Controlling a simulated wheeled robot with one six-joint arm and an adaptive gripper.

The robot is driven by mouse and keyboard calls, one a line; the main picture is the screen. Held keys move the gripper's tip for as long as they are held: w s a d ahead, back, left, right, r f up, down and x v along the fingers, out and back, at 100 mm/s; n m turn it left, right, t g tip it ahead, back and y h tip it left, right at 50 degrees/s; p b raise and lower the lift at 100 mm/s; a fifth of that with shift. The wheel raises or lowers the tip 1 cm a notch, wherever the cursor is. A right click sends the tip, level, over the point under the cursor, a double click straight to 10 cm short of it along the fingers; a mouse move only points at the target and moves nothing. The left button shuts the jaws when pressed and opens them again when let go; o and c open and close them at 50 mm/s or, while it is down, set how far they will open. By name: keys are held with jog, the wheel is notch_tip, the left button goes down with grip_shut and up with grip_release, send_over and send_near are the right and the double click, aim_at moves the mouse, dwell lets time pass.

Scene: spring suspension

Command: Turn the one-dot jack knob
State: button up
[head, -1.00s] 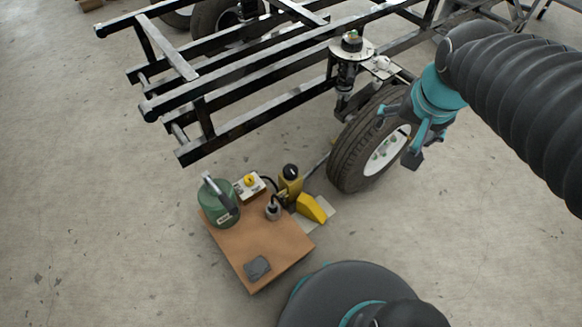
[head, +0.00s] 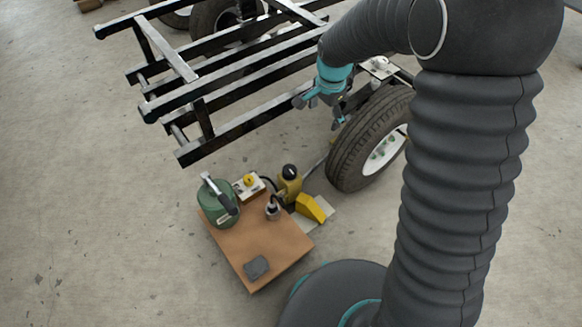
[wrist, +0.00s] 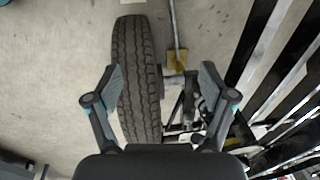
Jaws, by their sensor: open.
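My gripper (head: 320,112) is open and empty. It hangs above the frame's corner, just left of the wheel. In the wrist view, its two spread fingers (wrist: 158,80) show over the tyre (wrist: 136,70) and the suspension parts, apart from them. A yellow jack-like piece (wrist: 176,58) with a long grey rod (wrist: 174,25) lies beside the tyre in that view. I cannot make out dot marks on any knob, so I cannot tell which is the one-dot knob.
A brown board (head: 262,240) holds a green canister (head: 217,205) and a dark grey pad (head: 257,267). A yellow bottle-like unit (head: 290,183) and a yellow wedge (head: 311,207) stand by its edge. The black steel frame (head: 225,85) fills the upper left. The floor at left is clear.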

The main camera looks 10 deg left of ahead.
jog(key=w+a+f+m, duration=0.1)
jog(key=w+a+f, duration=0.1)
jog(key=a+f, duration=0.45)
jog(key=m+g, duration=0.2)
send_near(290, 169)
jog(key=shift+h, duration=0.3)
jog(key=f, duration=1)
jog(key=shift+s+a+f, duration=0.25)
jog(key=shift+f, duration=0.15)
jog(key=c, duration=1.1)
jog(key=shift+d, duration=0.15)
jog(key=shift+c, duration=0.3)
